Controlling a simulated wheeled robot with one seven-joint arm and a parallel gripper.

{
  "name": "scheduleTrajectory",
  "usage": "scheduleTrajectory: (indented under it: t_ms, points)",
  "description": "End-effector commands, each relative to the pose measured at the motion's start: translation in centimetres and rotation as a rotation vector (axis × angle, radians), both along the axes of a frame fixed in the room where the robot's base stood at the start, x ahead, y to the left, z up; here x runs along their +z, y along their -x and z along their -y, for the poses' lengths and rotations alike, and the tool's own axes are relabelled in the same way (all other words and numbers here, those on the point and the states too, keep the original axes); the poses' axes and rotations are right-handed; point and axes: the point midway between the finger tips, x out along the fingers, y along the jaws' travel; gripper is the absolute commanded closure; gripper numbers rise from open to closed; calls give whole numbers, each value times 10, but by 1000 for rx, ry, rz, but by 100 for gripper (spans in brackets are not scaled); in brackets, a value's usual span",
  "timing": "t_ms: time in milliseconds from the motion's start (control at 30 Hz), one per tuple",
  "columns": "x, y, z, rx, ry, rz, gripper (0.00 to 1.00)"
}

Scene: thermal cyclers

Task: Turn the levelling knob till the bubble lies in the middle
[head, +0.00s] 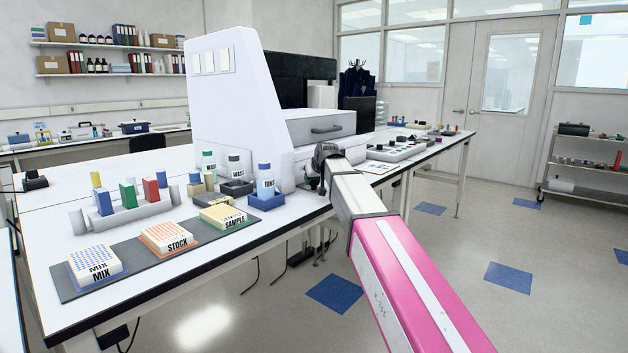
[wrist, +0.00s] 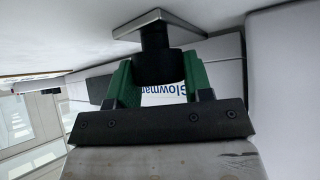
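In the head view my gripper (head: 324,157) is at the lower front corner of the large white machine (head: 230,110), at the end of my pink and white arm; the knob cannot be made out there. No bubble level can be seen in either view.
A dark mat with MIX (head: 95,264), STOCK (head: 167,238) and SAMPLE (head: 224,217) boxes lies nearer.

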Motion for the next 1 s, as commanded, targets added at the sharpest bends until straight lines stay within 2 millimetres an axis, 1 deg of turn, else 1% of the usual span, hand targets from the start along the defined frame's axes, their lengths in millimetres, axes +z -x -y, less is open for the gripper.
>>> scheduleTrajectory:
  t_ms: [133, 400, 733, 767, 800, 833, 1000]
  points:
    - [0, 0, -1, -23, 1, -1, 77]
    - [0, 0, -1, -137, 0, 0, 77]
    - [0, 0, 0, -148, -2, 0, 77]
    - [0, 0, 0, -148, -2, 0, 44]
    - [0, 0, 0, -148, -2, 0, 31]
    - [0, 0, 0, -148, -2, 0, 29]
    - [0, 0, 0, -148, -1, 0, 29]
